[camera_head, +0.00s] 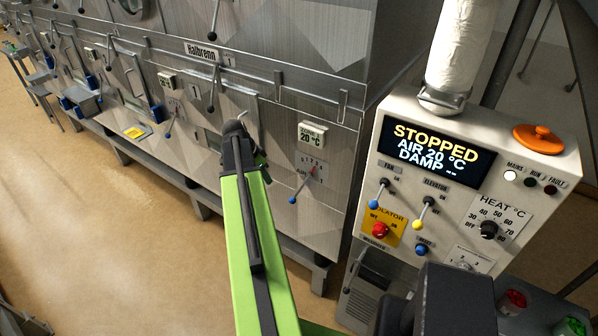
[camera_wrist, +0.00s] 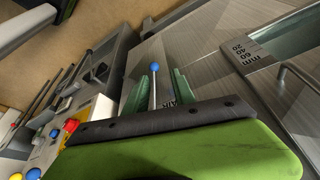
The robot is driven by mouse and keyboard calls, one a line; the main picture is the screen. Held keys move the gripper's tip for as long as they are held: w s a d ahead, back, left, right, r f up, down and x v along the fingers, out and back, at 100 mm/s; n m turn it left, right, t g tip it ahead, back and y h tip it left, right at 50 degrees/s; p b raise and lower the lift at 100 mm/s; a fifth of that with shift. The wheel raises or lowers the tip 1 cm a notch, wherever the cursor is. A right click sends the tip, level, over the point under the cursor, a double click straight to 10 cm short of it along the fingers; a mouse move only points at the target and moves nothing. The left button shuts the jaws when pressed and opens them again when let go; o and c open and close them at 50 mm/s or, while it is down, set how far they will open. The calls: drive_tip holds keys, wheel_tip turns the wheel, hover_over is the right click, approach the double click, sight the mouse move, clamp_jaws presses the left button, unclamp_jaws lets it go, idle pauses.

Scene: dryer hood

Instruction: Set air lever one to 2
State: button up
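The air lever (camera_head: 301,185) with a blue knob is on the steel front panel, under a small white 20 °C display. In the wrist view, the blue-knobbed lever (camera_wrist: 153,88) stands between the two green fingers of my gripper (camera_wrist: 159,80). The fingers are apart, with a gap on each side of the shaft. In the head view, the dark end of my arm is left of the lever, and the fingertips are not clear.
The control box (camera_head: 465,135) on the right reads STOPPED, AIR 20 °C, DAMP, with blue and yellow levers and a red isolator knob. Another blue-knobbed lever (camera_head: 170,128) is farther left. A hooked handle (camera_head: 342,105) and rail jut from the panel. Floor (camera_head: 120,240) at left is clear.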

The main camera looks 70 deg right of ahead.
drive_tip(key=s+d+r+m+p, duration=0.1)
drive_tip(key=s+d+r+m, duration=0.1)
drive_tip(key=s+d+r, duration=0.3)
drive_tip(key=b, duration=1.7)
approach(299, 190)
drive_tip(key=shift+g, duration=0.3)
drive_tip(key=x, duration=0.7)
drive_tip(key=w+x, duration=0.1)
drive_tip(key=x, duration=0.2)
drive_tip(key=shift+s+d+f, duration=0.15)
drive_tip(key=shift+d+f, duration=0.1)
drive_tip(key=shift+f, duration=0.1)
drive_tip(key=shift+r+p, duration=0.1)
drive_tip(key=shift+p, duration=0.2)
clamp_jaws()
